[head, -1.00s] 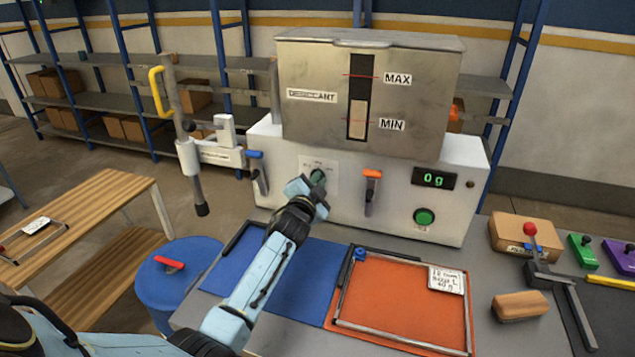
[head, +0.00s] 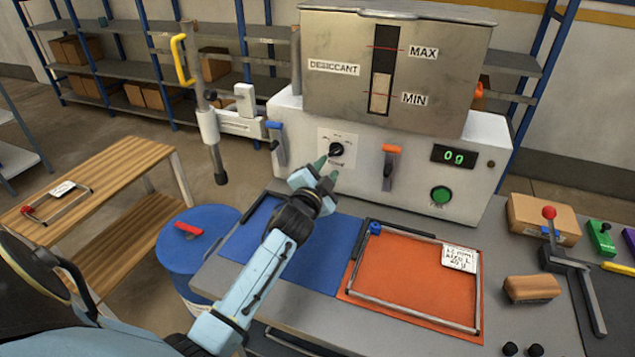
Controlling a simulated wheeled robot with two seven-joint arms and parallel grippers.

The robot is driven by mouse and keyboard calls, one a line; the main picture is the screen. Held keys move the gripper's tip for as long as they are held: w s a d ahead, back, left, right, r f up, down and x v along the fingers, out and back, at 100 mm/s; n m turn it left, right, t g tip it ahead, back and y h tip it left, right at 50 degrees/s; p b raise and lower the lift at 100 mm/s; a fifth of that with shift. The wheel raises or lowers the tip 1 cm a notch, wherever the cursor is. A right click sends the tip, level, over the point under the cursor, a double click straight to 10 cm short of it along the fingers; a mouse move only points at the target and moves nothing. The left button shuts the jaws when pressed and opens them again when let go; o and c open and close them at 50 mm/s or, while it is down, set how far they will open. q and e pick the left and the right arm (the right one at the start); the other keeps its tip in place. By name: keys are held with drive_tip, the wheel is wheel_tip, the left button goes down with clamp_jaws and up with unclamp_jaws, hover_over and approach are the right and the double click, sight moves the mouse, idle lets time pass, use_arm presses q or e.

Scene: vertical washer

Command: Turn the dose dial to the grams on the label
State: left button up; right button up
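The dose dial (head: 337,149) is a small black knob on a white plate on the front of the white dispenser (head: 415,160). My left gripper (head: 327,170) is just below the dial, apart from it as far as I can tell, with its two green-tipped fingers spread a little and nothing between them. The display (head: 453,156) reads 0g in green. The label (head: 459,257) is a white card with handwriting on the upper right of the orange screen frame (head: 415,285); its last line looks like a gram figure, but is too small to read surely. My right gripper is not in view.
An orange-handled lever (head: 390,165) and a green button (head: 440,195) are right of the dial. A blue mat (head: 285,262) lies under my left arm. A red-knobbed toggle clamp (head: 560,250) and a brown block (head: 531,289) are at the right.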

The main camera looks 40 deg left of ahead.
use_arm(q)
drive_tip(key=v, duration=0.6)
drive_tip(key=shift+s, duration=0.1)
idle(0.3)
